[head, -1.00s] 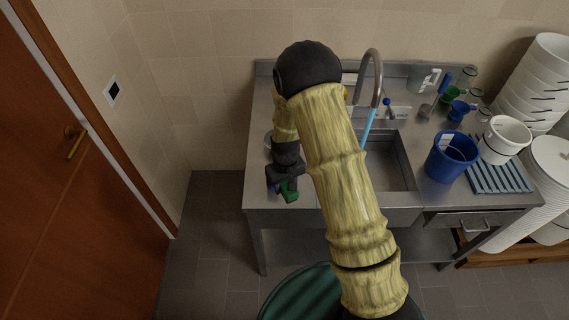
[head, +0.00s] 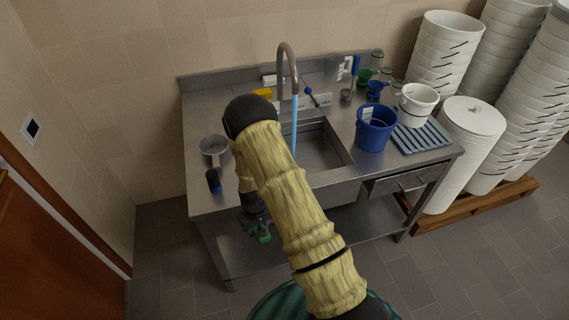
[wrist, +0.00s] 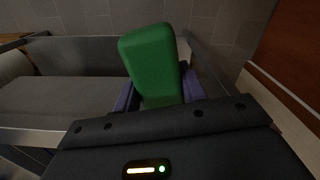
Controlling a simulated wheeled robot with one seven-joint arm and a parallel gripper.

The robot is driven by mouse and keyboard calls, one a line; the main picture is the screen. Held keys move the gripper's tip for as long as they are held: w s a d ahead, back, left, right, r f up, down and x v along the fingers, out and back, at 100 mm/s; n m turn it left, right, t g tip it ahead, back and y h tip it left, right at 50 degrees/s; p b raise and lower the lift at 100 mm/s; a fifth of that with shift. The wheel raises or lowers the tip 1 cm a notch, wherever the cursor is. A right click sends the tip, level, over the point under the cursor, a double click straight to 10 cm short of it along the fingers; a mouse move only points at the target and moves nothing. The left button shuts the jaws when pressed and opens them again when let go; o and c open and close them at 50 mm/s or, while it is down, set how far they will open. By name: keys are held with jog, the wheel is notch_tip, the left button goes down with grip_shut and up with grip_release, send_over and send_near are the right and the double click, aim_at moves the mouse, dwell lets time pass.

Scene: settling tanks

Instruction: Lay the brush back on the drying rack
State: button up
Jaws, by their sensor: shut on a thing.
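My gripper (head: 258,226) hangs in front of the steel counter's front edge, left of the sink, and is shut on a green block-shaped thing (head: 263,236), which I take to be the brush. In the wrist view the green brush (wrist: 152,58) stands up between the purple-blue fingers (wrist: 160,92); no bristles show. The blue slatted drying rack (head: 437,137) lies on the counter's right part, well away from my gripper. A white bucket (head: 417,105) stands on its back part, and the rack's front slats are bare.
A blue bucket (head: 374,130) stands just left of the rack. The sink (head: 325,150) has a tall tap (head: 284,52) with a light-blue strip below it. A strainer (head: 212,146) and dark cup (head: 213,181) stand on the left. Stacked white buckets (head: 445,60) stand right.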

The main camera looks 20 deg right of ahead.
jog(key=s+d+f+m+b, duration=0.1)
jog(key=s+d+f+b, duration=0.1)
jog(key=f, duration=0.4)
jog(key=s+d+f+m+b, duration=0.1)
jog(key=s+d+f, duration=0.1)
jog(key=f, duration=0.5)
jog(key=shift+d+b, duration=0.4)
jog(key=shift+d, duration=0.1)
jog(key=shift+s+f, duration=0.1)
jog(key=shift+f, duration=0.05)
